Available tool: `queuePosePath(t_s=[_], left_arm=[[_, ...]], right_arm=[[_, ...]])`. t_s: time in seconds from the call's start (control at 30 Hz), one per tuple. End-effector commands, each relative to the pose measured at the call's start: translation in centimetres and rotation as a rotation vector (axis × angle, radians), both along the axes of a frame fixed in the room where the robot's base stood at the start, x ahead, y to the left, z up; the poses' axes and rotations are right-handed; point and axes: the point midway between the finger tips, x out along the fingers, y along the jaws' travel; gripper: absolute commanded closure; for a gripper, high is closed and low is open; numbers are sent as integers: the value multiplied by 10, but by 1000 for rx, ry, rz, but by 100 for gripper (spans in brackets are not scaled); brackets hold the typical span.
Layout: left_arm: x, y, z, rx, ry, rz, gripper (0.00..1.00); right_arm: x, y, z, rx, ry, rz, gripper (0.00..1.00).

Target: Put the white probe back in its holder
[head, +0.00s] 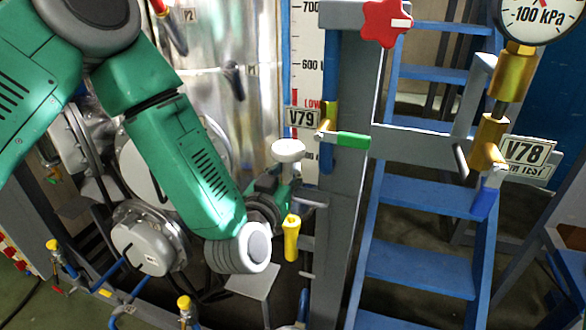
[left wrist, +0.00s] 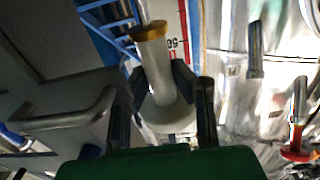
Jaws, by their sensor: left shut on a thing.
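My left gripper (head: 277,188) is in the middle of the head view, beside the grey post. It is shut on the white probe (head: 288,150), whose rounded white top stands above the fingers. In the left wrist view the dark fingers (left wrist: 163,82) lie on both sides of the probe's pale shaft (left wrist: 157,65). There the shaft has a brass-coloured end and a wide white disc near the palm. I cannot make out the holder for certain. My right gripper is not in view.
A yellow handle-like piece (head: 291,240) shows just below the gripper. The grey post (head: 345,200) with valve V79 (head: 345,139) stands close on the right. A grey bent bar (left wrist: 70,118) is near the fingers. Blue steps (head: 420,270) lie beyond, and shiny metal vessels stand behind.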

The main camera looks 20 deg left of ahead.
Motion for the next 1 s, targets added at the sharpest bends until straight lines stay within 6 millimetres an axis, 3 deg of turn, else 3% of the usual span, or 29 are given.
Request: queuePosePath(t_s=[0.4,1.0], left_arm=[[0,-8,-1,6,-2,-1,100],[-1,4,-1,-2,-3,1,100]], right_arm=[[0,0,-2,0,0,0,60],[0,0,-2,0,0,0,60]])
